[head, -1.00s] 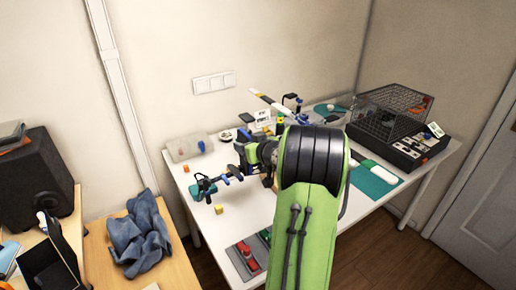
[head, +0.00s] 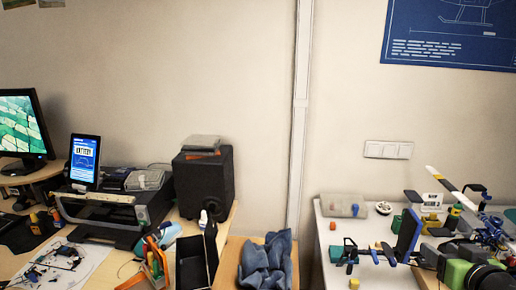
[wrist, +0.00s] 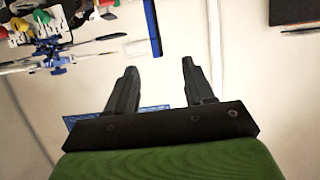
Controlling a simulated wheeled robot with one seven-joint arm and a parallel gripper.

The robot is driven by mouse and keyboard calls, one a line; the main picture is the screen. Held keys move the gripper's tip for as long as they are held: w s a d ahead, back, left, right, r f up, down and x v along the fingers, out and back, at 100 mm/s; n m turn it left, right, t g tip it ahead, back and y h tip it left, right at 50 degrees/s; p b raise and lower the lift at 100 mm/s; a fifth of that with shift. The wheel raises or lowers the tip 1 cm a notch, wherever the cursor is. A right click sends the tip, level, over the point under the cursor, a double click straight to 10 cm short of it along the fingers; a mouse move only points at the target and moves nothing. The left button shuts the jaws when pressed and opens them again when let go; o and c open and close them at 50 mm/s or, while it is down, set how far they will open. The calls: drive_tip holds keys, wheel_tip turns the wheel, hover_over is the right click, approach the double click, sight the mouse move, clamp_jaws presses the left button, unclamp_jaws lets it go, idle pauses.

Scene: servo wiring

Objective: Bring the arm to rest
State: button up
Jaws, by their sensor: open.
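My gripper (wrist: 155,82) shows in the wrist view with its two dark fingers spread apart and nothing between them. A pale surface lies beyond the fingertips. I cannot pick out the fingers in the head view. A green and black shape (head: 463,274) stands at its lower right edge; I cannot tell whether it is part of my arm.
A white table (head: 325,270) at the right holds a model helicopter with a blue fin (head: 408,234) and a yellow cube (head: 353,284). At the left are a black speaker (head: 204,183), a printer (head: 105,213) and a blue cloth (head: 266,264).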

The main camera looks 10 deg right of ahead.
drive_tip(key=w+a+r+n+g+y+p, duration=0.1)
drive_tip(key=a+n+g+y+p, duration=0.1)
drive_tip(key=a, duration=1)
drive_tip(key=w+a+r+n+g+y+p, duration=0.1)
drive_tip(key=a+r+n+g+y+p, duration=0.15)
drive_tip(key=a, duration=0.95)
drive_tip(key=s+a+g+p, duration=0.1)
drive_tip(key=s+a, duration=0.2)
drive_tip(key=s, duration=0.4)
drive_tip(key=s+a+m+g, duration=0.1)
drive_tip(key=s+a+g, duration=0.1)
drive_tip(key=s+a, duration=0.2)
drive_tip(key=s, duration=0.2)
drive_tip(key=shift+s+a+f+p, duration=0.3)
drive_tip(key=shift+s+p, duration=0.05)
drive_tip(key=shift+h, duration=0.25)
